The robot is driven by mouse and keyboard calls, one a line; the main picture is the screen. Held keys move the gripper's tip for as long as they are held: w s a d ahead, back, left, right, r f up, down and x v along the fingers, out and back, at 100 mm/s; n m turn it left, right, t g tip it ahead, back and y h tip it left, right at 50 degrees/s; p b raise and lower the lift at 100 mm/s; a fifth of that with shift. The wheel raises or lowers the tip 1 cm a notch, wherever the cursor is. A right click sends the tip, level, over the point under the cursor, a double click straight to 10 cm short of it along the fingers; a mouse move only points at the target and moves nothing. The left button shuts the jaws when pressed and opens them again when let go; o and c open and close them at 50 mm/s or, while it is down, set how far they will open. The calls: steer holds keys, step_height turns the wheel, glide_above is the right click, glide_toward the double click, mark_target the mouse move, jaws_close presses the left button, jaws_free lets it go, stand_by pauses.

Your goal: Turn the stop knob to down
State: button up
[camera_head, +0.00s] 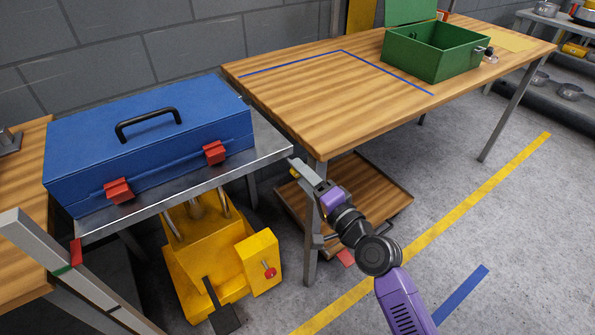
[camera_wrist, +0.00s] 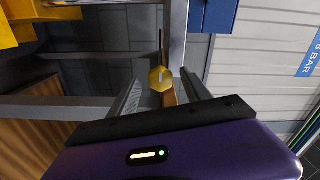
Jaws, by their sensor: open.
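A yellow hexagonal knob (camera_wrist: 160,79) with a small light mark on its face shows in the wrist view. It lies between the fingertips of my gripper (camera_wrist: 159,88) in the picture; I cannot tell whether they touch it. A thin dark rod stands out beyond it. In the head view a small yellow spot (camera_head: 294,173) shows by my gripper (camera_head: 299,174), close to the steel platform's right corner. My gripper is open. A red-headed knob (camera_head: 269,269) sits on the yellow box (camera_head: 256,254), lower left of my gripper. Neither knob bears a readable label.
A blue toolbox (camera_head: 150,146) lies on the steel platform (camera_head: 180,197) of a yellow machine (camera_head: 200,262). A wooden table (camera_head: 300,105) carries a green open box (camera_head: 432,57); its leg stands close to my gripper. A low wooden shelf (camera_head: 358,187) is below.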

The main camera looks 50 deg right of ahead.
steer(key=shift+b+v, duration=0.3)
steer(key=shift+v, duration=2)
steer(key=s+a+r+n+g+y+p, duration=0.1)
steer(key=s+a+r+n+y+p, duration=0.1)
steer(key=s+a+n, duration=0.7)
steer(key=s+a+r+n+g+y+p, duration=0.1)
steer(key=s+a+r+n+y+p, duration=0.2)
steer(key=s, duration=1.2)
steer(key=a+r+n+p, duration=0.2)
steer(key=a+n+p, duration=0.2)
steer(key=a+n, duration=0.2)
steer(key=shift+a+r+g, duration=0.3)
steer(key=shift+a, duration=0.8)
